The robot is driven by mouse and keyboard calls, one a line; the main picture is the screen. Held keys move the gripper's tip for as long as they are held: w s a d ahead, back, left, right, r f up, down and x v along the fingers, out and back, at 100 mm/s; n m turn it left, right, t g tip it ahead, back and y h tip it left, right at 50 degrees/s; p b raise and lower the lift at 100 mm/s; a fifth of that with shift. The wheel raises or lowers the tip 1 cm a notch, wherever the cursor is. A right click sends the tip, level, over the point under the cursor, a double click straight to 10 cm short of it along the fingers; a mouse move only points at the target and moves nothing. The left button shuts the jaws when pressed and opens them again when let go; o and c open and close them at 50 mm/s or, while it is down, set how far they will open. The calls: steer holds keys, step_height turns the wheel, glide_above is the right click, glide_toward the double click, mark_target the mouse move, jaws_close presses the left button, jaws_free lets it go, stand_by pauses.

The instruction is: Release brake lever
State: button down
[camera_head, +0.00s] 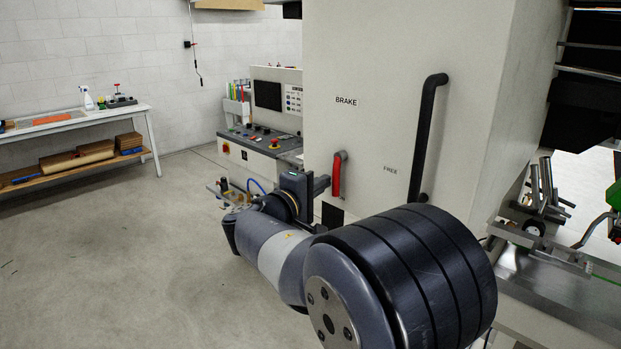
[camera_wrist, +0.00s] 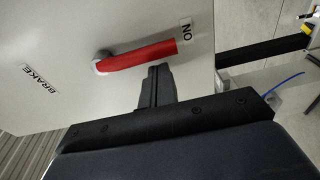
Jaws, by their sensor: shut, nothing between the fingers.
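The red brake lever (camera_head: 337,177) hangs down from a grey pivot on the cream machine panel. In the wrist view the lever (camera_wrist: 140,56) runs from its round pivot towards the ON label (camera_wrist: 186,31). The FREE label (camera_head: 390,170) is to the lever's right in the head view. My gripper (camera_wrist: 158,72) is shut and empty, its fingertips beside the lever near its free end. I cannot tell whether they touch it.
A BRAKE label (camera_head: 346,101) is above the lever. A black vertical handle (camera_head: 428,135) stands out from the panel at right. A control console (camera_head: 262,140) is behind at left. A workbench (camera_head: 75,121) stands along the wall, with open floor before it.

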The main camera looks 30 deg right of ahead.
steer(key=shift+s, duration=0.3)
